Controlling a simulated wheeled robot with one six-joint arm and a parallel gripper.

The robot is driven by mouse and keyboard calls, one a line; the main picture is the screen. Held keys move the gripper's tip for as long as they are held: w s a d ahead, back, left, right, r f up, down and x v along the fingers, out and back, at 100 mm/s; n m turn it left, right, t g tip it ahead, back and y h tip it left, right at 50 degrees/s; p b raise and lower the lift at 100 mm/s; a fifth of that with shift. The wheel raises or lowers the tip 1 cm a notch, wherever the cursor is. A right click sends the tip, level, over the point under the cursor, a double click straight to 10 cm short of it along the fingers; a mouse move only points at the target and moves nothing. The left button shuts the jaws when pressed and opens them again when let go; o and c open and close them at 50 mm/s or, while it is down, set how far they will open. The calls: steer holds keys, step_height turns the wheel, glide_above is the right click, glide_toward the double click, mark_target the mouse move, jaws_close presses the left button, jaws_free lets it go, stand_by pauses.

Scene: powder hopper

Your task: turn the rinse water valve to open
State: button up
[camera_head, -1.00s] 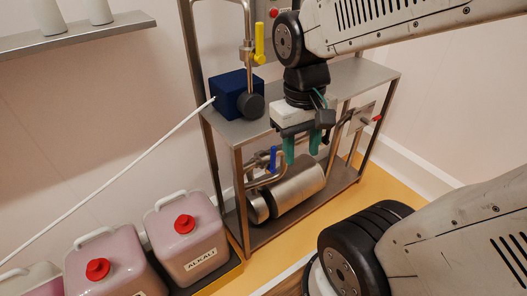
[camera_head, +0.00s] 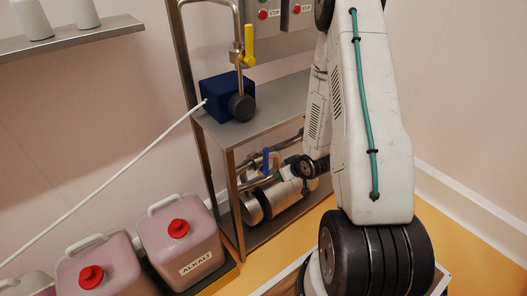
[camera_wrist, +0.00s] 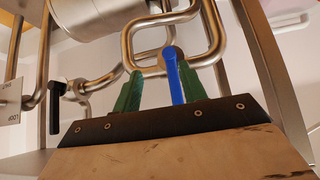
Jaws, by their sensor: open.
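A valve with a blue lever handle (camera_head: 265,161) sits on the steel pipework over the lower shelf of the rack; the lever stands upright. In the wrist view the blue lever (camera_wrist: 175,78) shows between the green fingers of my gripper (camera_wrist: 162,78). The fingers are open, with a gap to the lever's left and the right finger close beside it. I cannot tell whether they touch it or how deep it lies between them. In the head view my arm hides part of my gripper.
A yellow-handled valve (camera_head: 249,45) stands above a navy pump box (camera_head: 228,95) on the upper shelf (camera_head: 270,110). A steel cylinder (camera_head: 285,197) lies low in the rack. Curved pipes (camera_wrist: 130,40) and a black lever (camera_wrist: 54,95) are close around my gripper. Alkali canisters (camera_head: 185,243) stand at left.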

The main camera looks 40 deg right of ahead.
mark_target(268, 152)
steer(key=w+r+t, duration=0.3)
steer(key=w+a+r+t, duration=0.1)
steer(key=r+t, duration=0.1)
steer(key=shift+w+n+y, duration=0.3)
steer(key=shift+w+n, duration=0.1)
steer(key=shift+w, duration=0.3)
steer(key=x, duration=0.7)
steer(key=shift+w+r, duration=0.1)
steer(key=shift+w, duration=0.05)
jaws_close()
